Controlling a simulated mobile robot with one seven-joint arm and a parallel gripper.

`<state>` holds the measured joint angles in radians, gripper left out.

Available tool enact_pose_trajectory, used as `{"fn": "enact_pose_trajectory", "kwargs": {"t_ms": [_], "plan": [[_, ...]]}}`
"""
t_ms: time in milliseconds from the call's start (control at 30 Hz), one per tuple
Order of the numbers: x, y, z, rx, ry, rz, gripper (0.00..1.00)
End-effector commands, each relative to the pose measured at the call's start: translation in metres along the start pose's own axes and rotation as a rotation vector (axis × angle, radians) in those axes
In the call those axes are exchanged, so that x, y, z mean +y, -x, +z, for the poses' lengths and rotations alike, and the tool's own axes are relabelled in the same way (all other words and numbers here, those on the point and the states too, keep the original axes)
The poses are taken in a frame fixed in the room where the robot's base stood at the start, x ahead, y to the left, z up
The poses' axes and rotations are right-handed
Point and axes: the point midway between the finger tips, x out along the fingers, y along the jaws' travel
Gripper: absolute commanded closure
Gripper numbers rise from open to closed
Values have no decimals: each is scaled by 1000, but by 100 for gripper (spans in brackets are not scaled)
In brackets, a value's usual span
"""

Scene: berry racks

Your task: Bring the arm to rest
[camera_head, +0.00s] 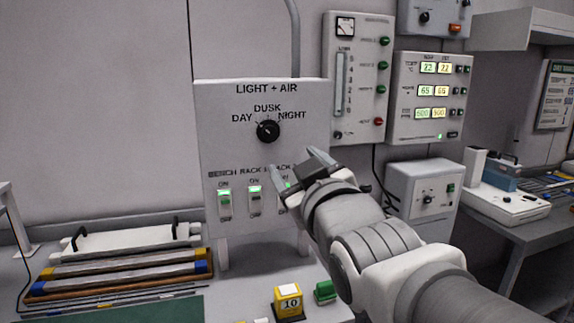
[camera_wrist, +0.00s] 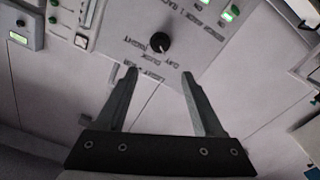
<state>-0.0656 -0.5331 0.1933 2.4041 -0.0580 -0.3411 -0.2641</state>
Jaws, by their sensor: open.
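My gripper (camera_head: 298,163) is in front of the lower right part of the white LIGHT + AIR panel (camera_head: 222,137). Its two fingers are apart, and nothing shows between them in the wrist view (camera_wrist: 158,76). The panel's black knob (camera_head: 268,131) sits under the words DAY, DUSK and NIGHT; it also shows in the wrist view (camera_wrist: 160,42), beyond the fingertips. Below are the bench switch (camera_head: 224,203) and a rack switch (camera_head: 255,200), both with green lit tops. My gripper partly hides a third switch. I cannot tell whether the fingers touch the panel.
Grey control boxes (camera_head: 430,97) with lit displays hang on the wall behind, to the right. On the bench below are a yellow block marked 10 (camera_head: 288,302), a green block (camera_head: 325,291) and long trays (camera_head: 120,268). A white device (camera_head: 505,203) stands on the right bench.

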Motion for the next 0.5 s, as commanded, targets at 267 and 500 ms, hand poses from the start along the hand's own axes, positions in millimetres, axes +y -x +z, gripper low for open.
{"fn": "enact_pose_trajectory", "kwargs": {"t_ms": [267, 500], "plan": [[5, 7, 23, -97, -33, 1, 31], [14, 53, 108, -477, -183, 2, 31]]}}
